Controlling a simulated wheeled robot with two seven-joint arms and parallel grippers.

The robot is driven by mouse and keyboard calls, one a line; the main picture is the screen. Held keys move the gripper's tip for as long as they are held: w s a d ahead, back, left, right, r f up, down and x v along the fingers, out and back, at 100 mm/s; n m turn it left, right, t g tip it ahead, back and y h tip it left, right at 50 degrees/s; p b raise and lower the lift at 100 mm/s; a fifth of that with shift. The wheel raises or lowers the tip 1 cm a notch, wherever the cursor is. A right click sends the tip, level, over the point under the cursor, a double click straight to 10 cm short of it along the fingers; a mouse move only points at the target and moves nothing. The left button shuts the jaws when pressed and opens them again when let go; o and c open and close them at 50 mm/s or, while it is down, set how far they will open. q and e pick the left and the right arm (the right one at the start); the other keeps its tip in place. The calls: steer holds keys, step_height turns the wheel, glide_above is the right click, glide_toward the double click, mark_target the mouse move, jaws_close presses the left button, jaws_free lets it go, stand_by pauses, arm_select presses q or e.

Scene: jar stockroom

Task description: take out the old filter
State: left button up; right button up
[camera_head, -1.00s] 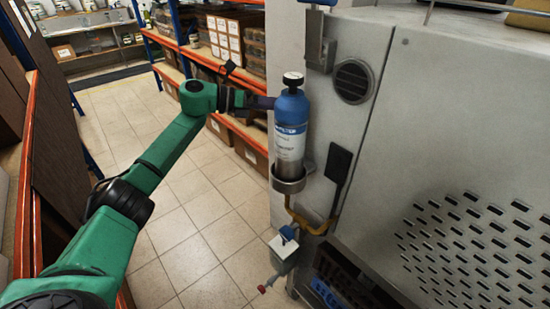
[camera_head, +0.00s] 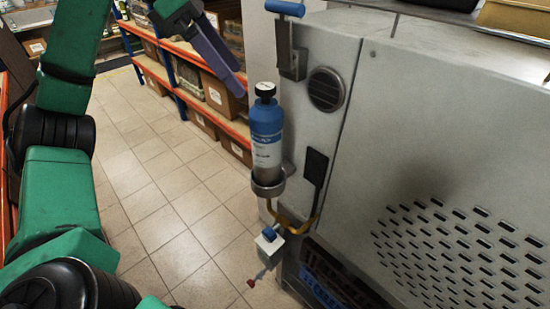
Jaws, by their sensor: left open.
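The filter (camera_head: 267,140) is a cylinder with a blue upper part, a grey lower part and a black cap. It stands upright in a ring-shaped metal holder (camera_head: 268,188) on the side of the grey machine. My left gripper (camera_head: 232,82) is open, up and to the left of the filter in the picture, and apart from it. Its fingers overlap one another in this view. My green left arm fills the left side. My right gripper is not in view.
A blue-handled lever (camera_head: 285,9) is above the filter on the grey machine (camera_head: 440,130). A yellow pipe and a small valve (camera_head: 268,241) are below the holder. Orange-edged shelves (camera_head: 190,60) with boxes stand behind. The tiled floor (camera_head: 170,200) left of the filter is clear.

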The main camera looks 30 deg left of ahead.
mark_target(265, 117)
arm_select(q)
steer(key=x, duration=1.1)
steer(key=shift+a+f+b, duration=0.1)
steer(key=shift+f+b, duration=0.1)
steer(key=shift+b, duration=0.1)
steer(key=shift+w+f, duration=0.15)
jaws_close()
